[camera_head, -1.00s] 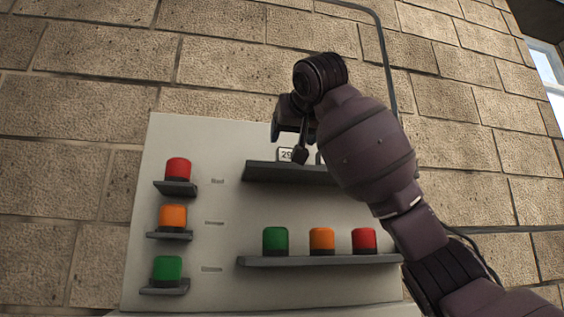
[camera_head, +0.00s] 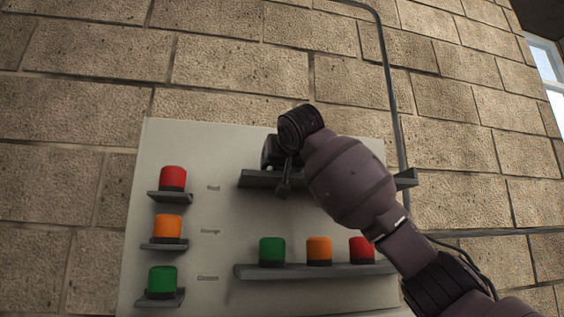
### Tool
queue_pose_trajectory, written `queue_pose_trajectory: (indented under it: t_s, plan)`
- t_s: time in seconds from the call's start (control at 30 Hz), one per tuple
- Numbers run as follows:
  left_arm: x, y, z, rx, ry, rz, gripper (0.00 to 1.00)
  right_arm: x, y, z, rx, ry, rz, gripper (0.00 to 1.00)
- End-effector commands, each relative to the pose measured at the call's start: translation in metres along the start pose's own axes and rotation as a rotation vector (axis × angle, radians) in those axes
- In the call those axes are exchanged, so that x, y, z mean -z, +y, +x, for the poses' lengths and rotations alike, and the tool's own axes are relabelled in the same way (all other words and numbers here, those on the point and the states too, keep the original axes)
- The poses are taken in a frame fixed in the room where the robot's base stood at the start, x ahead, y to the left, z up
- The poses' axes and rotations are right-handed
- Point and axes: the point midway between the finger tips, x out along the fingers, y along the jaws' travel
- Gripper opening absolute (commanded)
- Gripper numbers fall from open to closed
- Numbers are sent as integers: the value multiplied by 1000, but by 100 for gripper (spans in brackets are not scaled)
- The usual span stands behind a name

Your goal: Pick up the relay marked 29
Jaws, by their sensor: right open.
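The relay marked 29 does not show now; my right gripper and arm cover the part of the upper shelf (camera_head: 255,179) where its label was seen. My right gripper (camera_head: 283,188) is open, in front of that shelf, with its fingers pointing down. I cannot tell whether the relay is between the fingers. My left gripper is not in view.
The pale panel (camera_head: 215,150) has small left shelves with red (camera_head: 172,178), orange (camera_head: 167,227) and green (camera_head: 162,280) caps. A lower shelf (camera_head: 300,272) holds green (camera_head: 272,250), orange (camera_head: 319,250) and red (camera_head: 361,249) caps. A cable (camera_head: 389,90) runs down the brick wall.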

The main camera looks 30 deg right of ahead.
Motion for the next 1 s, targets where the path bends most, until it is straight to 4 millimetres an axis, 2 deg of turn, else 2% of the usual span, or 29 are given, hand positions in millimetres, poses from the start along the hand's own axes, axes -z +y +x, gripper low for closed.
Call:
queue_pose_trajectory:
  t_s: [0.27, 0.6, 0.87, 1.0]
  plan:
    - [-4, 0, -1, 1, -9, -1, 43, 0, 0, 3, 0, 0, 0, 72]
    - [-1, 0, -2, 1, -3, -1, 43, 0, 0, 2, 1, 0, 0, 20]
    - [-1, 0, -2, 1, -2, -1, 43, 1, 0, 2, 1, 1, 0, 18]
    - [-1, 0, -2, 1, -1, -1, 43, 10, -1, 0, 2, 2, 1, 18]
